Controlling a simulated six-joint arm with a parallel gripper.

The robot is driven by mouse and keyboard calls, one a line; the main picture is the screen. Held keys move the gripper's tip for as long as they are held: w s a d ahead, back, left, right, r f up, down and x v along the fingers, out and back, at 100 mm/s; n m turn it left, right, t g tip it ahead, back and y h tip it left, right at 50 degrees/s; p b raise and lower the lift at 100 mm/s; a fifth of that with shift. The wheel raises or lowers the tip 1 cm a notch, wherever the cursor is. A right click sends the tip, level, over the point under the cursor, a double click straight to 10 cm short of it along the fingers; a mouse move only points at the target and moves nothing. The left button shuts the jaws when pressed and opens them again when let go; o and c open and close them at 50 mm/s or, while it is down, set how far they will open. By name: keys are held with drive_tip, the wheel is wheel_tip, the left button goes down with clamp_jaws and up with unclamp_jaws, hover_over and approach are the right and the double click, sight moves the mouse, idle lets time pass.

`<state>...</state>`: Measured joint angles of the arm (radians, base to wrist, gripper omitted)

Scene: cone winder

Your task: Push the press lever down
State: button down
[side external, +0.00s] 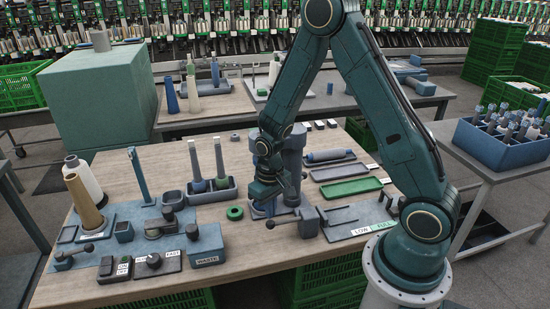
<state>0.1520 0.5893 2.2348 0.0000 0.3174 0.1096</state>
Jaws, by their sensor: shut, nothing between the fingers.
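A grey press-like stand (294,165) rises from the wooden table near the middle, behind and beside my gripper. A grey block (307,222) stands at its front, with a short lever (284,222) running left to a dark ball knob (270,225). I cannot tell for sure that this is the press lever. My gripper (265,203) points down, shut and empty, just above and behind the knob. It looks apart from the lever, but contact is hard to judge at this size. My wrist hides part of the stand.
A green ring (235,213) lies left of my gripper. Right are a green tray (351,187) and a labelled plate (360,225).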

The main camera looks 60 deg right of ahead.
sight(271, 221)
drive_tip(key=shift+f, duration=0.35)
idle(0.3)
drive_tip(key=shift+f, duration=0.35)
drive_tip(key=shift+f, duration=1.25)
idle(0.7)
drive_tip(key=shift+r, duration=0.15)
idle(0.3)
drive_tip(key=shift+r, duration=4.35)
drive_tip(key=shift+r, duration=0.1)
